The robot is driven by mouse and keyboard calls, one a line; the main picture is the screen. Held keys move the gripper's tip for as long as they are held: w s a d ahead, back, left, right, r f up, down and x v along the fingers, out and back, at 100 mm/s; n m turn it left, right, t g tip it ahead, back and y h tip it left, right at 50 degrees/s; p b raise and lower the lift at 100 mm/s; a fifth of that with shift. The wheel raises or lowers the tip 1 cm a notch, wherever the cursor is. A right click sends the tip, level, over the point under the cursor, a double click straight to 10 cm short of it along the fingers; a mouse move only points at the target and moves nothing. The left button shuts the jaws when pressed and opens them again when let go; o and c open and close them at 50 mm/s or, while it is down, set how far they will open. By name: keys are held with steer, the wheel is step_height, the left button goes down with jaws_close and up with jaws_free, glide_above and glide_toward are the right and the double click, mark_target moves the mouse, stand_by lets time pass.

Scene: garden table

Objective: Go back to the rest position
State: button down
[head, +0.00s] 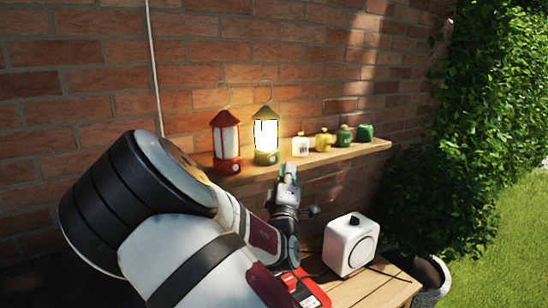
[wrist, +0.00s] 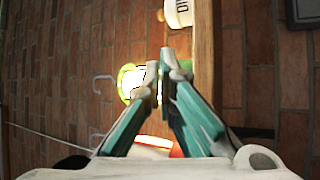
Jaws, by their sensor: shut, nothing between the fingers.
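My gripper (head: 288,170) is at the front of the wall shelf, just below and to the right of the lit green lantern (head: 266,157). In the wrist view its teal fingers (wrist: 162,78) are together at the tips and hold nothing. The green lantern glows behind the fingertips in that view (wrist: 127,84), partly hidden by them. I cannot tell whether the fingers touch it. My arm reaches up from the lower left of the head view.
A red lantern (head: 226,145), unlit, stands left of the green one. Several small canisters (head: 323,141) stand to the right on the shelf (head: 357,148). Below are a white box (head: 351,246) and a red object (head: 312,295) on the wooden table (head: 378,288). Bushes (head: 470,130) border the right.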

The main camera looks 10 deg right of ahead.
steer(key=shift+s+d, duration=0.15)
steer(key=shift+s, duration=0.4)
steer(key=s+d+f+m+g+y, duration=0.3)
steer(key=s+d+f+m+g, duration=0.1)
steer(key=f+m+g, duration=0.4)
steer(key=s+a+r+m+g+y+b, duration=0.1)
steer(key=s+a+r+g+y, duration=0.15)
steer(key=s, duration=0.45)
steer(key=s+a+r+m+g+y, duration=0.1)
steer(key=s+a+r+g+y, duration=0.2)
steer(key=s, duration=0.5)
steer(key=s+r+m+g+h, duration=0.1)
steer(key=s+r+g, duration=0.1)
steer(key=s, duration=1.6)
steer(key=shift+d+r, duration=0.2)
steer(key=shift+r, duration=0.2)
